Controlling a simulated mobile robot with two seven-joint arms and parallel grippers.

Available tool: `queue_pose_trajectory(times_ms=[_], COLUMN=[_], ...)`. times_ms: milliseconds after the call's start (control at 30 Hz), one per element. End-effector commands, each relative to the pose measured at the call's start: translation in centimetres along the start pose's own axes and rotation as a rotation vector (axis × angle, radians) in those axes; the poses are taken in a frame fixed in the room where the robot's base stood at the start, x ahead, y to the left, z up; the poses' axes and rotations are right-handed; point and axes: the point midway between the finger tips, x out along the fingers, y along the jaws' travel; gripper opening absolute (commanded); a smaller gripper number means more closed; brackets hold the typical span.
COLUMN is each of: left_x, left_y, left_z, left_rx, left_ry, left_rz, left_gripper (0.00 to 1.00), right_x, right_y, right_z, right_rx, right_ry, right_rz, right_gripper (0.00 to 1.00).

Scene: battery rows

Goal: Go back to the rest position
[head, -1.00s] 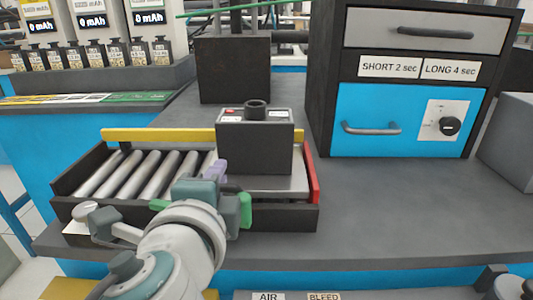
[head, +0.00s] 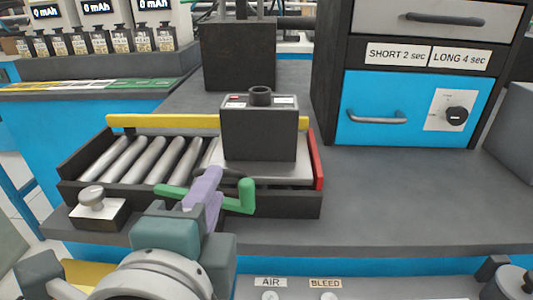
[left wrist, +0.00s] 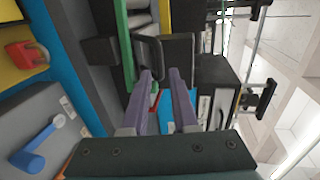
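My left gripper (head: 206,192) is at the front edge of the roller conveyor (head: 150,160), with purple fingers pointing away from me. In the left wrist view the two fingers (left wrist: 161,75) stand apart with a gap and nothing held between them. A green bar (head: 247,195) with an upturned end lies along the conveyor's front, partly behind the fingers; I cannot tell whether they touch. A dark block (head: 258,135) with a round top stands on the conveyor's right end, clear of the gripper. My right gripper is not in view.
A silver knob on a box (head: 92,198) sits left of my gripper. A red stop (head: 317,160) and a yellow rail (head: 165,122) edge the conveyor. A cabinet with a blue drawer (head: 390,125) stands at right. The grey bench (head: 410,205) before it is clear.

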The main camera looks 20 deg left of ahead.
Motion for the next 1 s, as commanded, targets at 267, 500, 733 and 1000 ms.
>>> queue_pose_trajectory(times_ms=[267, 500, 733, 1000], left_x=[-1.4, -1.4, -3.8, -12.2], left_y=[0.0, -0.3, -1.9, -2.5], left_z=[0.0, 0.4, 7.5, 10.0], left_rx=[-0.001, -0.019, -0.425, -0.982], left_ry=[-0.001, -0.013, -0.244, -0.497], left_rz=[0.000, 0.009, 0.240, 0.725], left_gripper=[0.27, 0.27, 0.27, 0.27], right_x=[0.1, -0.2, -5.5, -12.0], right_y=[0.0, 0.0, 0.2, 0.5], right_z=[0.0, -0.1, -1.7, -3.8], right_rx=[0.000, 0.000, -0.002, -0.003], right_ry=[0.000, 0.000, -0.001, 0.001], right_rz=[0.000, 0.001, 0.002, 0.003], right_gripper=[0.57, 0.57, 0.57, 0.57])
